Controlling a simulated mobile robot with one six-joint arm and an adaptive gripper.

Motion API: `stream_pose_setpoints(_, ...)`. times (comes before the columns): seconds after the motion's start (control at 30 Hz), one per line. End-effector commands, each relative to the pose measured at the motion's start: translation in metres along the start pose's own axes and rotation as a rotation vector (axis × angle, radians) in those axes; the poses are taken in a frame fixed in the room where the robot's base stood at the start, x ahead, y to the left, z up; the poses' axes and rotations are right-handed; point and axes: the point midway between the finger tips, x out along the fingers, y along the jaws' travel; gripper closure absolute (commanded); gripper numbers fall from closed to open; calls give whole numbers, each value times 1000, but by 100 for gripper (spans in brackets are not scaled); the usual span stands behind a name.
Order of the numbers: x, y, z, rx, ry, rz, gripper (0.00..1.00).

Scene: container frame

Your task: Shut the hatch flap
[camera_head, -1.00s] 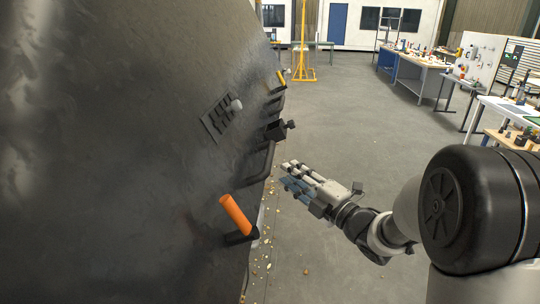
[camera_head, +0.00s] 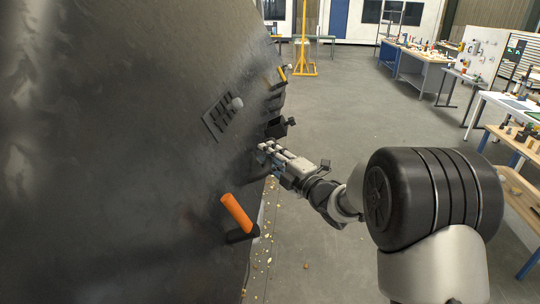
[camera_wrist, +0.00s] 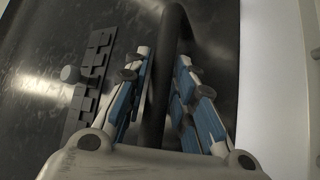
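The hatch flap, as I take it, is the large dark metal panel (camera_head: 110,130) filling the left of the head view, and it stands at a slant. It also fills the background of the wrist view (camera_wrist: 215,30). A black bar handle (camera_wrist: 177,25) on it runs between the fingers of my gripper (camera_wrist: 162,62) in the wrist view. The blue-padded fingers are apart, one on each side of the bar, with a gap visible on the right side. In the head view my gripper (camera_head: 266,152) is at the panel's right edge, where it hides most of the handle.
A slotted plate with a round knob (camera_head: 237,103) is on the panel. A black block (camera_head: 276,128) sits just beyond my gripper.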

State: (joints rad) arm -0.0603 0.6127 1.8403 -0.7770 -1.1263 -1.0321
Motion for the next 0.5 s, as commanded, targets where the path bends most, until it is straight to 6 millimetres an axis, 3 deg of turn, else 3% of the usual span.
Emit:
stream_pose_setpoints(0.3, 0, 0, 0, 0, 0, 0, 100)
stream_pose_setpoints(0.5, 0, 0, 0, 0, 0, 0, 100)
